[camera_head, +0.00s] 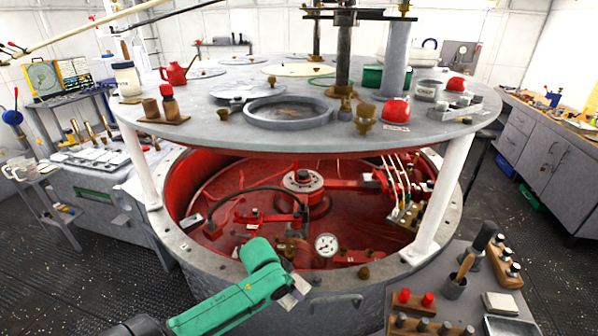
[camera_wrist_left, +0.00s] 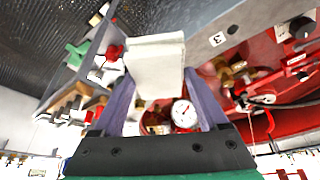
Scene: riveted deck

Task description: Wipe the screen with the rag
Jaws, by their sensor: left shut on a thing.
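My left gripper (camera_head: 290,289) is at the end of the green arm, in front of the round red-lined vat. In the left wrist view its two purplish fingers (camera_wrist_left: 160,82) are shut on a cream, flat-looking rag (camera_wrist_left: 156,60), which reaches beyond the fingertips. In the head view only a small pale part of the rag (camera_head: 298,287) shows beside the arm. I cannot tell for sure which thing is the screen; a round-faced instrument (camera_head: 42,78) stands at the far left, well away from the gripper. My right gripper is not in view.
A small bench (camera_head: 450,315) with tools stands at the lower right. The dark floor (camera_head: 60,285) at the lower left is clear.

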